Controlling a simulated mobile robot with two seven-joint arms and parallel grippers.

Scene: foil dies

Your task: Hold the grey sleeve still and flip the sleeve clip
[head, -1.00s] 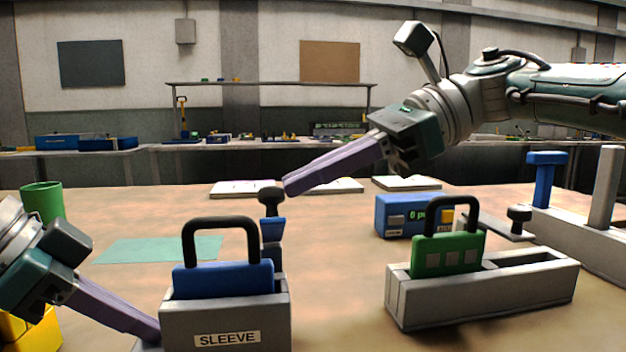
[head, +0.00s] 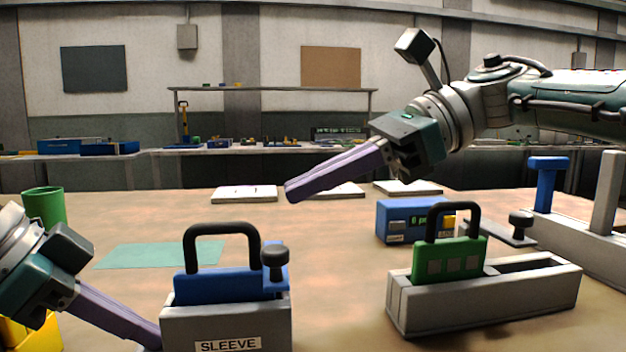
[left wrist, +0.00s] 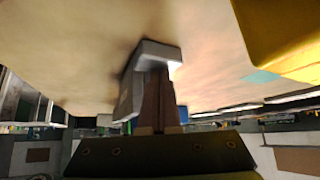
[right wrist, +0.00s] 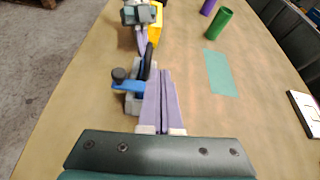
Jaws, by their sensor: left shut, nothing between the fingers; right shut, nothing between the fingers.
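The grey sleeve (head: 180,325), labelled SLEEVE, stands at the front with a blue block with a black handle (head: 222,228) in it. In the right wrist view the clip (right wrist: 128,86) reaches across the sleeve. My left gripper (head: 152,338) is shut, its tips at the sleeve's lower left side; exact contact is hard to tell. My right gripper (head: 291,191) is shut and empty, in the air above and behind the clip.
A grey holder (head: 500,300) with a green handled block (head: 448,260) stands to the right, with a blue box (head: 405,220) behind. A green cup (head: 43,205) and yellow bin (head: 40,330) are at left. A teal mat (head: 150,255) lies behind the sleeve.

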